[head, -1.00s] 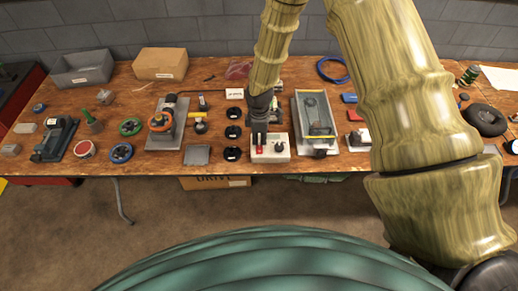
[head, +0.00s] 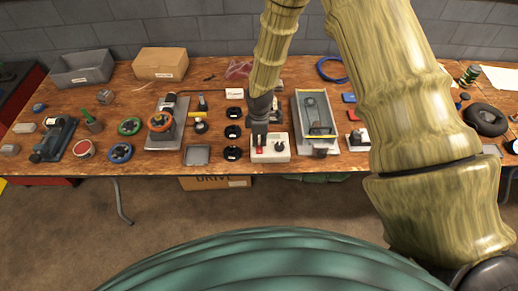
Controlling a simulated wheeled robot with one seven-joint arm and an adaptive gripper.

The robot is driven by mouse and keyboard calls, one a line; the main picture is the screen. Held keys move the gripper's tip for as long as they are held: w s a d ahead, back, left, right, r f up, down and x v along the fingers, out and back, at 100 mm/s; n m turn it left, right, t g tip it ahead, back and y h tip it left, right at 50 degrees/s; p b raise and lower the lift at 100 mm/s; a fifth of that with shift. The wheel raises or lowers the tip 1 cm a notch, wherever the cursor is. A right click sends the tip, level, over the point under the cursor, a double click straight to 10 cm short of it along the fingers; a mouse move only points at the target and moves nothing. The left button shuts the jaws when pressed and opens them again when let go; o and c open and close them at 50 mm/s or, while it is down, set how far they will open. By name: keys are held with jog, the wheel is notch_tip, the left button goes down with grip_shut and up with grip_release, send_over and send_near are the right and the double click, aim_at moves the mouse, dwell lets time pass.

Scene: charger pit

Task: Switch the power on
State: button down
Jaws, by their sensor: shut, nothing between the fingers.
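A white power box (head: 282,154) sits near the front edge of the wooden table, a little right of the middle in the head view. It has a red switch (head: 259,150) on its left side and a dark knob (head: 280,147) on its right. My gripper (head: 259,141) points down over the left part of the box, right at the red switch. Its fingers are shut and hold nothing. They hide the upper part of the switch. I cannot tell whether the fingertips touch it or which way it is set.
Black round pieces (head: 232,154) stand in a column left of the box. A framed tray (head: 319,124) stands close on its right. A grey plate (head: 196,155) and an orange-ringed device (head: 160,122) are further left. A grey bin (head: 82,69) and a cardboard box (head: 160,63) stand at the back.

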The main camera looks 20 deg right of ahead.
jog(key=shift+f+b, duration=0.3)
jog(key=shift+f, duration=0.3)
dwell(0.5)
jog(key=shift+r+p, duration=2.3)
jog(key=shift+r, duration=1.25)
jog(key=s+f+m, duration=0.1)
jog(key=s+f, duration=0.1)
jog(key=s+f+m+b, duration=0.1)
jog(key=s+f, duration=0.2)
jog(key=s+a+f+m+y+b, duration=0.1)
jog(key=s+f, duration=0.2)
jog(key=shift+s+f, duration=0.1)
jog(key=shift+s, duration=0.1)
jog(key=s+d+f+m+b, duration=0.1)
jog(key=s+f+m, duration=0.3)
jog(key=s, duration=0.5)
jog(key=s+d+f+m+b, duration=0.1)
jog(key=s+f+m+b, duration=0.2)
jog(key=s, duration=0.6)
jog(key=s+d+f+m+h+b, duration=0.1)
jog(key=s+f+m, duration=0.4)
jog(key=s, duration=0.5)
jog(key=shift+d+b, duration=0.6)
jog(key=shift+b, duration=0.3)
